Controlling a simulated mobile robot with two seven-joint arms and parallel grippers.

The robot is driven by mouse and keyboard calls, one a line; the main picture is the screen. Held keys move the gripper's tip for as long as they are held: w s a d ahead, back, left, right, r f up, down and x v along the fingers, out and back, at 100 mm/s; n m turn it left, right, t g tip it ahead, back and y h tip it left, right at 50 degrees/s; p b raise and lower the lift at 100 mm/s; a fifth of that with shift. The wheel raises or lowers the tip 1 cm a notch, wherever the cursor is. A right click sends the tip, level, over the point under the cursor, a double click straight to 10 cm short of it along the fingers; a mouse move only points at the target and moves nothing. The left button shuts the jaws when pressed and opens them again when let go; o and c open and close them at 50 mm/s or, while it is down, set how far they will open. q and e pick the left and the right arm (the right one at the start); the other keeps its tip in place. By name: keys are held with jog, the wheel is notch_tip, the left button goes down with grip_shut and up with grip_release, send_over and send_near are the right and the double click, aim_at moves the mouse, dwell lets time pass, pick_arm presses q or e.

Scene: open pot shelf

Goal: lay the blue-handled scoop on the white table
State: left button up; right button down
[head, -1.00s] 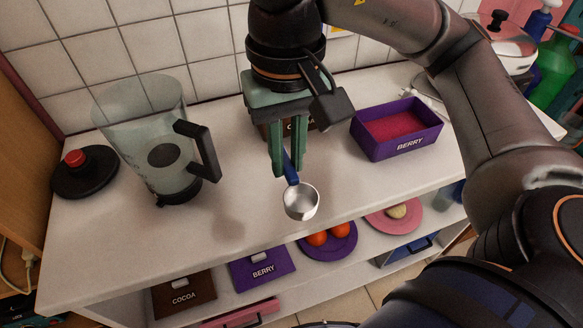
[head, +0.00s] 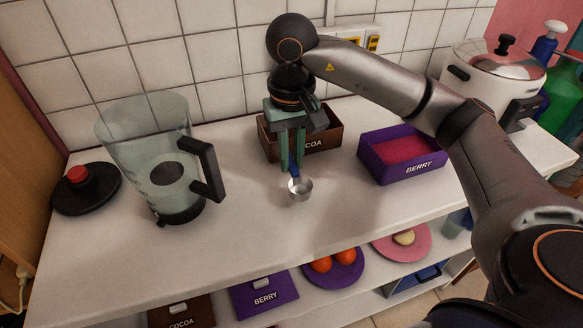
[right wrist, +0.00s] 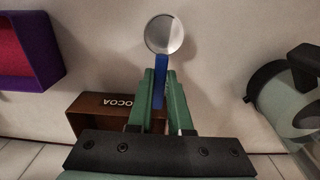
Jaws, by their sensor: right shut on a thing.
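The scoop (head: 300,188) has a round silver bowl and a blue handle. My right gripper (head: 292,170) is shut on the blue handle, with the bowl pointing toward the front; the bowl also shows in the right wrist view (right wrist: 164,34), beyond the green fingers (right wrist: 160,85). The scoop is over the white table (head: 245,235), in front of the brown cocoa box; I cannot tell whether it touches the top. My left gripper is not in view.
The brown cocoa box (head: 325,140) is just behind the gripper. The purple berry box (head: 412,172) is to the right. A clear jug (head: 150,150) and its black lid (head: 90,190) are at left. A pot (head: 490,75) is back right. The table's front middle is clear.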

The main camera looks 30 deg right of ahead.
aim_at(292, 163)
notch_tip(292, 163, down, 2)
jog(key=shift+s, duration=0.1)
jog(key=shift+f, duration=0.35)
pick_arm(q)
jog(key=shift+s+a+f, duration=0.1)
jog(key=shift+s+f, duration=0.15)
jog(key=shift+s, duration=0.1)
pick_arm(e)
jog(key=shift+f+b, duration=0.2)
jog(key=shift+b, duration=0.1)
jog(key=c, duration=0.8)
grip_release()
jog(key=shift+c, duration=0.2)
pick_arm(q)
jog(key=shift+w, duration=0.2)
pick_arm(e)
jog(key=shift+r, duration=0.1)
